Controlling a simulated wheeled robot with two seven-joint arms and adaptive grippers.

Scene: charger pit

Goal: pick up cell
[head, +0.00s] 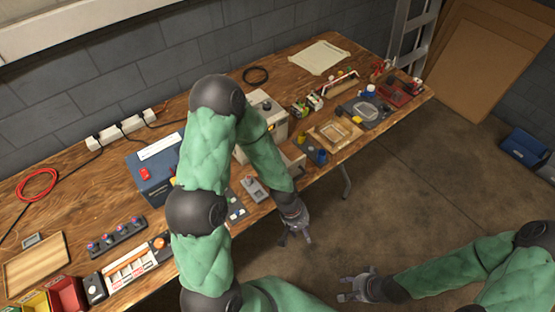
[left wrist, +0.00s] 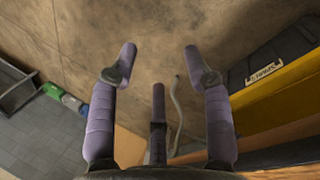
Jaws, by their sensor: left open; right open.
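Several small cells with coloured tops stand in a black strip holder (head: 118,238) on the left part of the bench; which one the task means I cannot tell. My left gripper (head: 296,238) hangs over the floor just off the bench's front edge, far to the right of that holder. In the left wrist view its fingers (left wrist: 160,52) are spread with nothing between them but floor. My right gripper (head: 343,291) is open and empty over the floor at the bottom, away from the bench. My left arm covers the middle of the bench.
The wooden bench (head: 70,222) runs along the wall. A blue box (head: 152,167), a white panel (head: 130,270), red and yellow bins (head: 66,293) and a wooden tray (head: 335,133) are on it. The left wrist view shows a black case (left wrist: 275,62) beside a yellow edge. Open floor (head: 420,190) lies to the right.

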